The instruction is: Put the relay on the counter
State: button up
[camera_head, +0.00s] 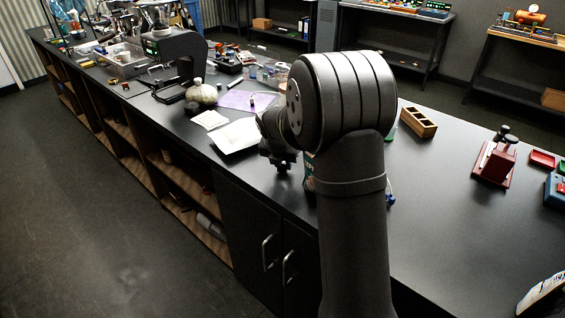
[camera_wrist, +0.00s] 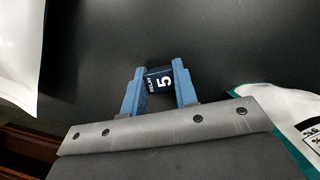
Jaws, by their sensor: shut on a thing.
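The relay (camera_wrist: 160,80) is a small dark block with a white "5" and the word "RELAY" on its face. My gripper (camera_wrist: 159,90) has blue fingers on both sides of the relay and is shut on it. The black counter (camera_wrist: 200,35) lies behind the relay in the wrist view; I cannot tell whether the relay touches it. In the head view my arm hides the relay, and the dark gripper body (camera_head: 280,155) shows low over the counter (camera_head: 445,225) near its front edge.
A white tray or paper (camera_head: 238,136) lies left of my gripper. A white and teal bag (camera_wrist: 285,115) is close at right in the wrist view. A wooden box (camera_head: 418,122) and a red device (camera_head: 494,162) stand further right. The counter between them is clear.

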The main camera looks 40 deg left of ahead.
jog(key=o, duration=0.9)
jog(key=shift+f, duration=0.1)
jog(key=shift+o, duration=0.2)
jog(key=v, duration=1.2)
jog(key=x, duration=1.2)
jog(key=shift+f, duration=0.25)
notch_tip(320, 180, up, 3)
jog(key=shift+r, duration=0.7)
